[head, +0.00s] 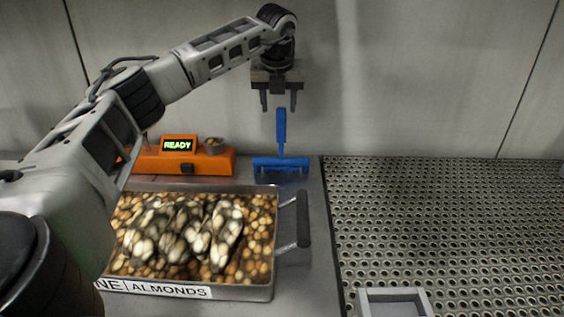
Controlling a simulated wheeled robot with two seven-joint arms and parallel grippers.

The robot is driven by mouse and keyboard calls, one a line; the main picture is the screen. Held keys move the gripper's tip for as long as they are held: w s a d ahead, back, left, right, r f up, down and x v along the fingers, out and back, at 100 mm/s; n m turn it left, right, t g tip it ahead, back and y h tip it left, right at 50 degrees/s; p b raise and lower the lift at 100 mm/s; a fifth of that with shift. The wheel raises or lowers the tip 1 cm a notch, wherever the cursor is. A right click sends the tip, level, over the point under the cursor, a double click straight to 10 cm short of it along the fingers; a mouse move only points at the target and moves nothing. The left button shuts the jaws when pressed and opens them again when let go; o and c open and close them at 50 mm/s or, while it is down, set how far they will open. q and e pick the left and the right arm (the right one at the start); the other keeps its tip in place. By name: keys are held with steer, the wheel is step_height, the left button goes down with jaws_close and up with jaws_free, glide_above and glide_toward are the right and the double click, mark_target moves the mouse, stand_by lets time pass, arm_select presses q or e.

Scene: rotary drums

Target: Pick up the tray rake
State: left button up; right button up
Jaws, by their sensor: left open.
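The blue tray rake (281,134) stands behind the tray with its handle pointing up and its wide head (280,165) at the bottom. My left gripper (280,102) is open, fingers pointing down, at the top end of the rake's handle. The fingers show to either side of the handle's tip in the picture. I cannot tell whether the tip is between them or behind them.
A metal tray (275,250) full of almonds, with a dark side handle (303,219), fills the front left. Behind it is an orange device (210,162) reading READY.

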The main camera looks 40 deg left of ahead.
mark_target(281, 117)
arm_select(q)
steer(key=x, duration=0.2)
steer(key=p+x, duration=0.1)
steer(key=x, duration=0.2)
steer(key=shift+w+d+f, duration=0.15)
steer(key=shift+w+d, duration=0.05)
steer(key=shift+w, duration=0.05)
steer(key=c, duration=1.1)
steer(key=shift+o, duration=0.2)
